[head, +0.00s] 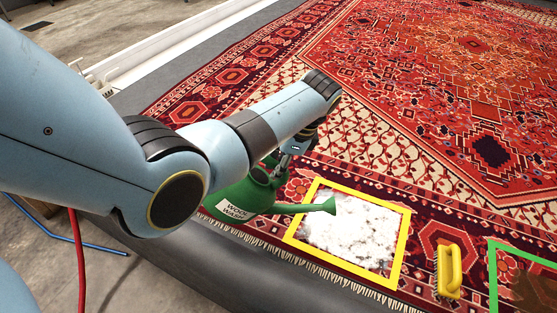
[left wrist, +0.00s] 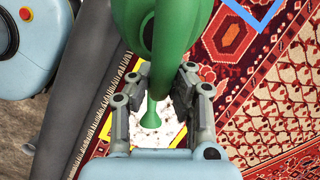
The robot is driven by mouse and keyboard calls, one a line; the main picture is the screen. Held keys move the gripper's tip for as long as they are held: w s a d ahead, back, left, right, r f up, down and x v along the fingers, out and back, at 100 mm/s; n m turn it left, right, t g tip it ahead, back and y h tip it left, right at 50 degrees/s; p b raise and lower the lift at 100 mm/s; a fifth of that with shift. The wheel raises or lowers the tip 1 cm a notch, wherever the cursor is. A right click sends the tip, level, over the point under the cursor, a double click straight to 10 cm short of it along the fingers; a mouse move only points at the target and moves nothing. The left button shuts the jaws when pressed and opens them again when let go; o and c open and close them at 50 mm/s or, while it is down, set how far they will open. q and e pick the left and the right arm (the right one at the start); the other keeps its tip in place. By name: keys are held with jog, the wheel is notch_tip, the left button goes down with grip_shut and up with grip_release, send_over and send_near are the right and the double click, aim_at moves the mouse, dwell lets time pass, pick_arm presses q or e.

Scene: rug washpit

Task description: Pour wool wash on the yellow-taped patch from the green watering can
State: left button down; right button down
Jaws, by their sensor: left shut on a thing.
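The green watering can (head: 240,194), with a white label reading "wool wash", is held over the rug's near edge. Its spout (head: 318,206) points right, with its tip over the yellow-taped patch (head: 396,266). White foamy stuff (head: 350,232) covers most of the patch inside the tape. My left gripper (head: 292,150) is shut on the can near its top; the arm hides part of the can. In the left wrist view the can (left wrist: 172,45) passes between the fingers (left wrist: 155,85), and white foam shows beyond the spout. My right gripper is not in view.
A yellow-handled brush (head: 450,270) stands on the rug right of the patch. A green-taped patch (head: 493,275) with a dark stain lies further right. Blue tape (left wrist: 255,12) shows in the left wrist view. The patterned rug (head: 400,100) fills the floor beyond; a grey kerb runs along its near edge.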

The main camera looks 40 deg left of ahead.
pick_arm(q)
jog(key=w+a+b, duration=0.1)
jog(key=w+b, duration=0.3)
jog(key=w, duration=0.3)
jog(key=shift+a, duration=0.25)
dwell(0.3)
